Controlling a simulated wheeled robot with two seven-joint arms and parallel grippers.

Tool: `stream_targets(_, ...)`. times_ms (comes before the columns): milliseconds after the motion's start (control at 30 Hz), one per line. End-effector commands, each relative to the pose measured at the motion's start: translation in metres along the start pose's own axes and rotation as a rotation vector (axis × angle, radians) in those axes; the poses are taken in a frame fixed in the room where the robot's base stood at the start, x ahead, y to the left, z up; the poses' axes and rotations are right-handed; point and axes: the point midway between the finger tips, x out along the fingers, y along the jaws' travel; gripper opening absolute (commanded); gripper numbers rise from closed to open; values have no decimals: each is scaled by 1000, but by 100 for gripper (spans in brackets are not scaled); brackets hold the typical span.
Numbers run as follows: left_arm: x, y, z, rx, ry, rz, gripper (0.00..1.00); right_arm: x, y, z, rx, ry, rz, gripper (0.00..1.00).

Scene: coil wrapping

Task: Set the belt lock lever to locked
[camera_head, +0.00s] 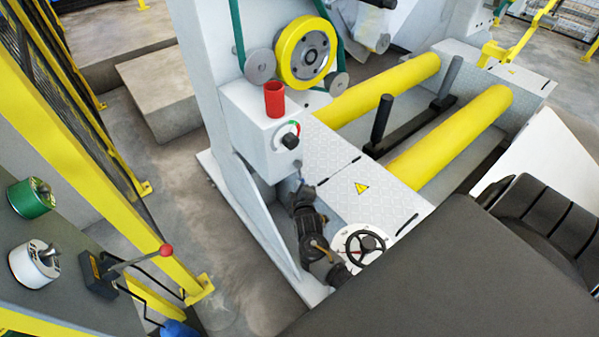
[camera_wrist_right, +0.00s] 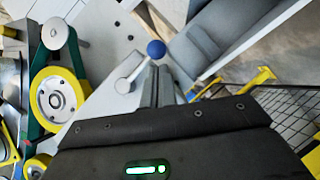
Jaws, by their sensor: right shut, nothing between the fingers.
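A lever with a blue ball knob (camera_wrist_right: 156,48) shows in the right wrist view, on a pale machine face. Another lever, with a red ball (camera_head: 166,250), stands tilted on the left console. I cannot read a label on either lever. My left gripper is not in view.
The grey control box (camera_head: 258,130) carries a red cylinder (camera_head: 274,99) and a black knob (camera_head: 290,141). A yellow wheel (camera_head: 306,53) with a green belt is above. A handwheel (camera_head: 366,247) and yellow rollers (camera_head: 440,135) are at right. A yellow fence post (camera_head: 110,170) stands left.

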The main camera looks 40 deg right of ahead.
Motion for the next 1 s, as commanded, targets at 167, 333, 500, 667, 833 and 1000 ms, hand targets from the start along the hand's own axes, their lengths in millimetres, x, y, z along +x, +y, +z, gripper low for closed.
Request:
stream_targets(167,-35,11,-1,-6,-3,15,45,-23,9,-26,1,-1,-3,0)
stream_targets(333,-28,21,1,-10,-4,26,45,-61,2,-22,3,-2,-1,0)
stream_targets(500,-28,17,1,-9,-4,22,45,-94,3,-21,2,-4,1,0)
stream_targets(667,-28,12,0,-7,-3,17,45,-113,4,-21,2,-5,1,0)
stream_targets(833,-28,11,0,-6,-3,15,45,-121,4,-22,1,-4,2,0)
stream_targets(1000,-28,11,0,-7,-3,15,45,-121,4,-22,1,-3,2,0)
